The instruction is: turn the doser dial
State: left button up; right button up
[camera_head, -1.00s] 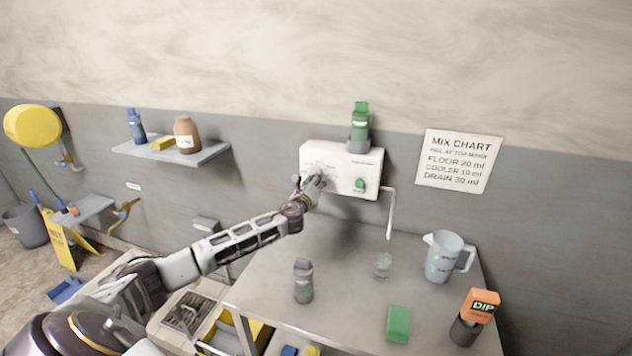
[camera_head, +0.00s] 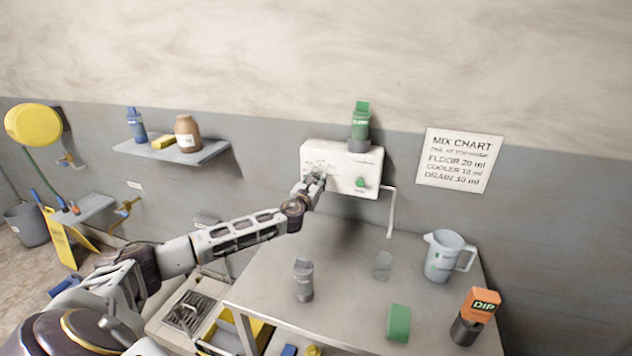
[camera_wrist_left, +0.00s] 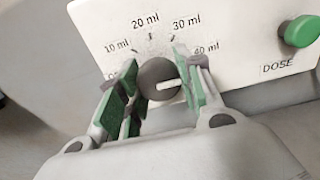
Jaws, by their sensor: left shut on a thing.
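The doser dial (camera_wrist_left: 158,79) is a dark round knob on the white doser box (camera_head: 352,158), with a scale of 10 ml, 20 ml, 30 ml and 40 ml around it. In the left wrist view, its white pointer mark points right, roughly toward the 40 ml side. My left gripper (camera_wrist_left: 160,92) has its green-padded fingers on either side of the dial and is shut on it. In the head view, my left gripper (camera_head: 314,184) covers the dial. My right gripper is not in view.
A green DOSE button (camera_wrist_left: 300,31) sits right of the dial. A green-capped bottle (camera_head: 360,130) stands on the box. Below, the table (camera_head: 340,287) holds a grey bottle (camera_head: 303,280), a clear cup (camera_head: 382,265) and a jug (camera_head: 446,256). The mix chart (camera_head: 459,160) hangs right.

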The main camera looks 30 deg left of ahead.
pick_arm(q)
jog(key=shift+f, duration=0.25)
jog(key=o, duration=0.9)
jog(key=shift+o, duration=0.6)
jog(key=shift+r, duration=0.1)
jog(key=shift+s, duration=0.1)
jog(key=v, duration=1.1)
jog(key=shift+s, duration=0.4)
